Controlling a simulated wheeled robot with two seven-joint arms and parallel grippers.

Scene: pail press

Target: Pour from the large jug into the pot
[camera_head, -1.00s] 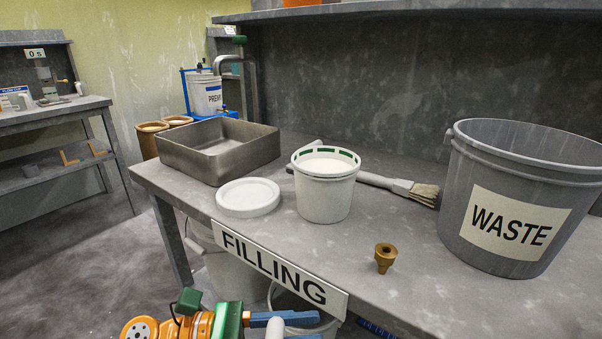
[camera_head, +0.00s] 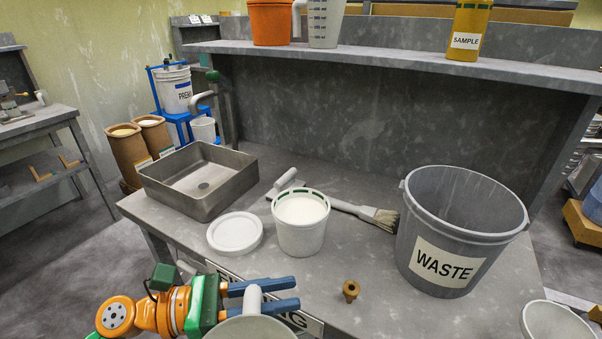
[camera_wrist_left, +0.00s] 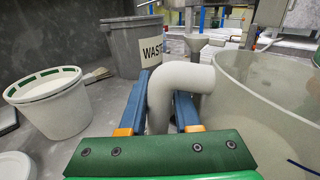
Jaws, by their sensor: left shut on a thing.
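My left gripper (camera_head: 272,295) is at the bottom of the head view, in front of the table edge. Its blue fingers are shut on the pale handle (camera_head: 253,298) of the large jug (camera_head: 250,329), whose body is mostly cut off by the frame. In the left wrist view the handle (camera_wrist_left: 180,82) sits between the fingers, and the jug's wide wall (camera_wrist_left: 268,75) fills the right side. How full it is, I cannot tell. The white pot (camera_head: 300,238) stands open and upright on the table beyond my gripper, with white content inside. My right gripper is not in view.
A white lid (camera_head: 235,233) lies left of the pot, and a brush (camera_head: 345,208) behind it. A brass funnel-like piece (camera_head: 350,290) and the grey WASTE bucket (camera_head: 450,235) stand right. A metal sink tray (camera_head: 200,185) is back left. The shelf (camera_head: 390,55) holds more vessels.

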